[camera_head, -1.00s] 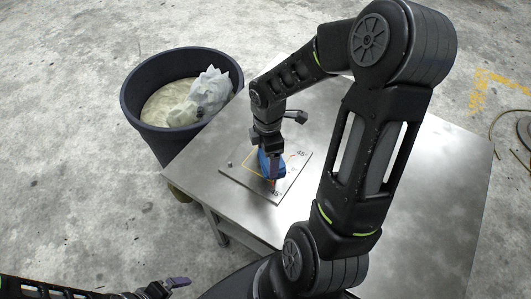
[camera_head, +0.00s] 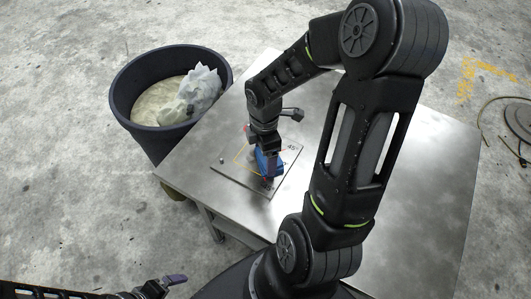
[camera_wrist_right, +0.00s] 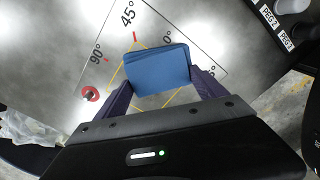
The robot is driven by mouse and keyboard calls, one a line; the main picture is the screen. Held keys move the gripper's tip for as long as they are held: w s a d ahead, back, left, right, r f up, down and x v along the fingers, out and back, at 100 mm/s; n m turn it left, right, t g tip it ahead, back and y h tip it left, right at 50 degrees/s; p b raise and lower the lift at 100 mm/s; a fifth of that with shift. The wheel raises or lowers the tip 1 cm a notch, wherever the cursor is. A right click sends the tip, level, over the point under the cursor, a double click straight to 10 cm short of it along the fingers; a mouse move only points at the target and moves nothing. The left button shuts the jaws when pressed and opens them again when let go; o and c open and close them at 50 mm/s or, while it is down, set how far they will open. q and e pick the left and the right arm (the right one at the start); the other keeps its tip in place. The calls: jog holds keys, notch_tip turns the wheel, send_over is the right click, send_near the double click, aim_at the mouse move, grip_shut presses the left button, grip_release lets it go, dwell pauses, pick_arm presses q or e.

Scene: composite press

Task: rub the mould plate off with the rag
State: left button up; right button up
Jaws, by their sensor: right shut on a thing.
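The mould plate (camera_head: 232,172) is a thin grey square lying on the metal table, with a yellow outline and angle marks. It also shows in the wrist view (camera_wrist_right: 116,52), with 45° and 90° marks and red ticks. The rag (camera_head: 268,163) is a folded blue cloth; in the wrist view the rag (camera_wrist_right: 160,68) sits between my purple fingers. My right gripper (camera_head: 267,158) is shut on it, low over the plate's right half. The rag hides part of the outline; whether it touches the plate is unclear. My left gripper (camera_head: 176,280) is at the bottom left, away from the table; its jaw opening is unclear.
A dark bin (camera_head: 130,80) with pale crumpled material stands at the table's left. A small knob (camera_head: 222,160) stands at the plate's left corner; its red ring shows in the wrist view (camera_wrist_right: 90,94). The table (camera_head: 425,170) is clear at the right.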

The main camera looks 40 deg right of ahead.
jog(key=shift+w+a, duration=0.2)
jog(key=shift+w, duration=0.4)
jog(key=shift+w+a, duration=0.2)
jog(key=shift+w, duration=0.35)
jog(key=shift+w+a+f, duration=0.1)
jog(key=shift+w+a, duration=0.1)
jog(key=shift+w, duration=0.4)
jog(key=shift+w+a, duration=0.15)
jog(key=shift+w, duration=0.45)
jog(key=shift+w+a, duration=0.15)
jog(key=shift+w, duration=0.45)
jog(key=shift+w+a, duration=0.15)
jog(key=shift+w, duration=0.45)
jog(key=shift+r, duration=0.25)
notch_tip(320, 180, up, 7)
jog(key=p, duration=0.5)
